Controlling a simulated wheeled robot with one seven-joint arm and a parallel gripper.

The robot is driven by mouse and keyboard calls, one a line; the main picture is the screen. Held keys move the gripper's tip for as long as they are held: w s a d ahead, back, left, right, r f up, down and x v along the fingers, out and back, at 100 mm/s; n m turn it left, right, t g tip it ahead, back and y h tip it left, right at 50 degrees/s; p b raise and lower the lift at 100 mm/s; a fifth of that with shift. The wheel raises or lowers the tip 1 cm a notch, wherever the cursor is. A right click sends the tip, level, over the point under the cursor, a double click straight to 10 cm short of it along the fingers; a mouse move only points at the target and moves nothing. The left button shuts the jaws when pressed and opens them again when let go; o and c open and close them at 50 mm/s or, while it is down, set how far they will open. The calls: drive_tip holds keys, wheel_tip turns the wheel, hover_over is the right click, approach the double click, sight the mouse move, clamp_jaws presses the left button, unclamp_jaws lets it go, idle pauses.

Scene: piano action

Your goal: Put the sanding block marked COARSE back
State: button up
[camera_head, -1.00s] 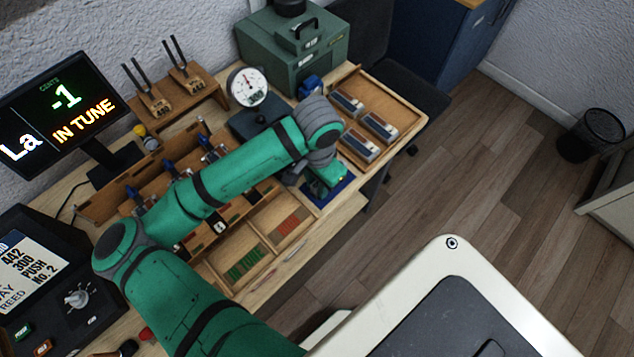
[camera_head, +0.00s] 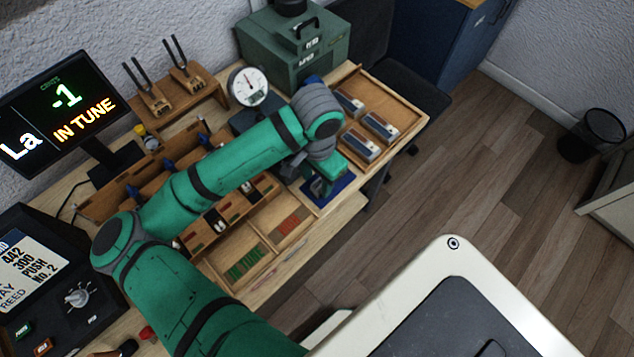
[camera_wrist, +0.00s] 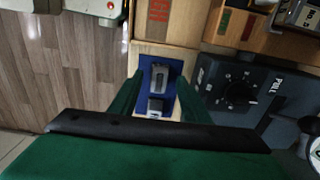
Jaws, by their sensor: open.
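My gripper (camera_head: 321,188) is open above the blue mat (camera_head: 343,186) at the bench's front right. In the wrist view, its green fingers (camera_wrist: 157,100) stand on either side of the blue mat (camera_wrist: 172,110). A grey block-like piece (camera_wrist: 160,74) and a smaller grey piece (camera_wrist: 155,105) show on the mat between them. I cannot read any marking or tell whether they are one block. Three sanding blocks, one at the back (camera_head: 348,102), one at right (camera_head: 380,126) and one in front (camera_head: 360,145), sit in a wooden tray (camera_head: 400,105). Their labels are illegible.
A dial gauge (camera_head: 248,88) and a green case (camera_head: 295,50) stand behind my arm. A compartmented wooden box with green strips (camera_head: 245,265) and red strips (camera_head: 290,226) lies left of the mat. The tray's right part is bare.

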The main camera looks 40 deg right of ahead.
sight(317, 184)
wheel_tip(317, 184, up, 9)
drive_tip(key=shift+r, duration=0.15)
